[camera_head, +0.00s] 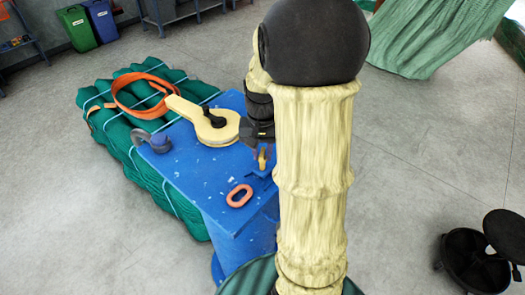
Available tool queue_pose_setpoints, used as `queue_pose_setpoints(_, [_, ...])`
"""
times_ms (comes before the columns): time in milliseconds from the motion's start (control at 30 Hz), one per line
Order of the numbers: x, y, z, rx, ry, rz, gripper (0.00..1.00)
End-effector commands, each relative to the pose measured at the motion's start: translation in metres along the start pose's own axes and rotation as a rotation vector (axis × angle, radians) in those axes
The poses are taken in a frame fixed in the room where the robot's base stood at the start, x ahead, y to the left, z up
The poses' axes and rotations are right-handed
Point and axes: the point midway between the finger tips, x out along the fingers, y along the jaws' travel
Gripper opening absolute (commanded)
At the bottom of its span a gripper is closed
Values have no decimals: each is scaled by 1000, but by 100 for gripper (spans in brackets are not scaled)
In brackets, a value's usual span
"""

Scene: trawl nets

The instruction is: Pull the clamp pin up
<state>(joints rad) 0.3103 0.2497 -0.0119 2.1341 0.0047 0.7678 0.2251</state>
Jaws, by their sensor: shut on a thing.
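My gripper (264,148) points down over the right part of the blue table (190,185), just right of a cream pulley block. A small yellow-orange piece (263,161), which looks like the clamp pin, shows at its fingertips. My gripper is shut on it. Most of the piece and the clamp around it are hidden by my gripper and my cream-sleeved arm, so I cannot tell how far up the pin is.
The cream block (214,128) lies left of my gripper. An orange link (239,195) lies in front, a grey shackle (151,140) at the left edge. An orange strap (128,105) rests on the green net bundle (160,195). A black stool (472,262) stands lower right.

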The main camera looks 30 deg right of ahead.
Motion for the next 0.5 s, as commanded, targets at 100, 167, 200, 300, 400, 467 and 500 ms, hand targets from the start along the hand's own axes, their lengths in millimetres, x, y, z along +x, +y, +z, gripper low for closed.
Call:
queue_pose_setpoints(100, [-5, -1, -3, -1, 15, -3, 0])
queue_pose_setpoints(167, [-5, -1, -3, -2, 15, -3, 34])
queue_pose_setpoints(200, [-5, -1, -3, -2, 15, -3, 42])
queue_pose_setpoints(300, [-4, -1, -3, -2, 13, -3, 44])
queue_pose_setpoints(400, [-4, -1, -2, -2, 12, -3, 44])
queue_pose_setpoints(467, [-3, -1, -2, -2, 11, -2, 44])
queue_pose_setpoints(500, [-3, -1, -2, -2, 11, -2, 44])
